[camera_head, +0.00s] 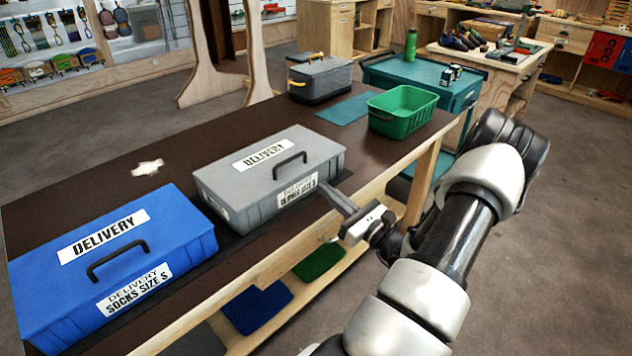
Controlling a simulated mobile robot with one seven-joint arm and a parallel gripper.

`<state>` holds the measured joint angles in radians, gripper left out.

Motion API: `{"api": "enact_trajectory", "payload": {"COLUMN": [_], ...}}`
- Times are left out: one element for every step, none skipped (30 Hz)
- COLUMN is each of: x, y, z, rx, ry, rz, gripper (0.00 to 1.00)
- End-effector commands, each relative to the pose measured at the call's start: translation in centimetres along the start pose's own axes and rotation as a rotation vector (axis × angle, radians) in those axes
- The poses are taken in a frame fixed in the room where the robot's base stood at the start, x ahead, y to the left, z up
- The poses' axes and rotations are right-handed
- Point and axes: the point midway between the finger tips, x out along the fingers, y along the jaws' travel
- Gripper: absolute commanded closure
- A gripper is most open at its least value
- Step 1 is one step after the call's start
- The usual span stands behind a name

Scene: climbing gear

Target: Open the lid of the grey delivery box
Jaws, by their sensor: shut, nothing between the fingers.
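The grey delivery box (232,186) stands on the dark bench top, in the middle of the view. Its lid (310,147) is closed and carries a "DELIVERY" label and a dark handle (290,160). A second label is on its front side. My gripper (325,190) is shut and empty. It is at the box's front right, near the bench edge, with its fingers pointing toward the front label. I cannot tell whether the fingertips touch the box.
A blue delivery box (170,235) stands to the left of the grey one. A green basket (405,112) and a smaller grey box with yellow parts (320,80) stand farther back. A crumpled white scrap (147,167) lies behind. The bench's wooden front edge (275,262) runs below my gripper.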

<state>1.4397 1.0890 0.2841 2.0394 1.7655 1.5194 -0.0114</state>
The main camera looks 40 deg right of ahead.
Motion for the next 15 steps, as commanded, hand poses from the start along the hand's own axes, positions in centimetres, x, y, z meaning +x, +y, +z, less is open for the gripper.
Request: {"api": "enact_trajectory", "payload": {"x": [0.6,1.0,1.6,2.2,2.7,3.5,4.1,4.7,5.4,5.9,6.4,7.1,7.5,7.9,8.3], "y": [0.1,0.1,0.1,0.2,0.2,0.2,0.2,0.2,0.2,0.2,0.2,0.2,0.2,0.2,0.2], "z": [0.0,0.0,0.0,0.0,0.0,0.0,-0.1,0.0,-0.1,-0.1,-0.1,0.0,0.0,-0.1,-0.1], "rx": [0.0,-0.001,-0.001,0.0,0.0,-0.001,0.0,0.0,0.001,0.0,0.0,0.0,0.0,0.0,0.0], "ry": [-0.001,0.0,0.001,0.0,0.0,0.001,0.001,0.001,0.001,0.002,0.002,0.001,0.001,0.002,0.003], "rz": [0.002,0.003,0.005,0.005,0.006,0.007,0.006,0.006,0.008,0.007,0.006,0.007,0.007,0.006,0.006], "gripper": [1.0,1.0,1.0,1.0,1.0,1.0,1.0,1.0,1.0,1.0,1.0,1.0,1.0,1.0,1.0]}}
